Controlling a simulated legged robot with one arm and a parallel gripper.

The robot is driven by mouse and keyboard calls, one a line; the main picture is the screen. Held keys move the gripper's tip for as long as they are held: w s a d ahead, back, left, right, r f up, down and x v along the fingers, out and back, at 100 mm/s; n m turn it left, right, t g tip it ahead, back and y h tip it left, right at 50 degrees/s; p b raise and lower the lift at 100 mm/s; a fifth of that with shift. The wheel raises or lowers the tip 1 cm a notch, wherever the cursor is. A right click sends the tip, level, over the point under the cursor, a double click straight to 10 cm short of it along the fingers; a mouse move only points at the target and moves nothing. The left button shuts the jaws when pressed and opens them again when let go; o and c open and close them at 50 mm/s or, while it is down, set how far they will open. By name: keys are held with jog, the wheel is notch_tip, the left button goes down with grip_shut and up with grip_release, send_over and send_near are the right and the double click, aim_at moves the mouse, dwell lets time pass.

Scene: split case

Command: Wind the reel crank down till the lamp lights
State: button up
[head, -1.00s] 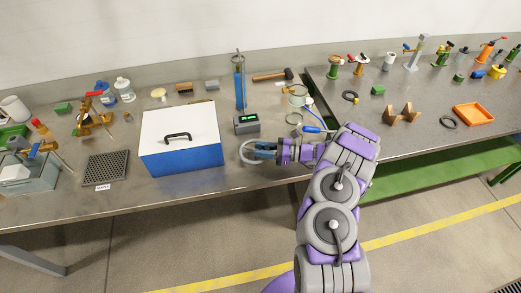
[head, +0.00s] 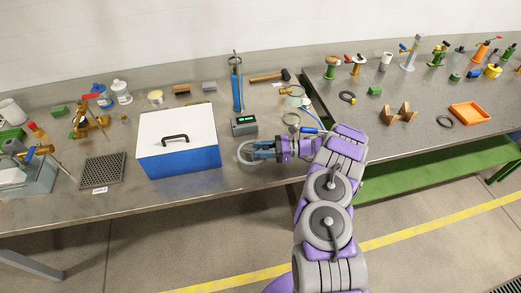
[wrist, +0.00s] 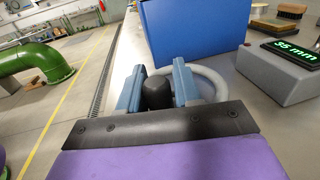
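My gripper (head: 262,154) is low over the front edge of the steel bench. In the wrist view its two blue fingers (wrist: 160,88) stand on either side of a black upright knob (wrist: 156,93), apparently closed against it. A pale grey ring (wrist: 212,77) curves behind the fingers; it also shows in the head view (head: 241,154). I take the knob and ring as the reel crank and its wheel, but the fingers hide how they join. A grey readout box (head: 244,125) stands just behind, with lit green digits, about 35 mm in the wrist view (wrist: 292,53).
A blue case with a white lid (head: 180,158) stands close left of my gripper. A blue upright cylinder (head: 237,90) and a mallet (head: 268,77) are behind the readout. A perforated plate (head: 102,171) lies further left. The bench's front edge is near.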

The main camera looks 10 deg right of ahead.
jog(key=shift+o, duration=1.3)
jog(key=shift+s+r, duration=0.1)
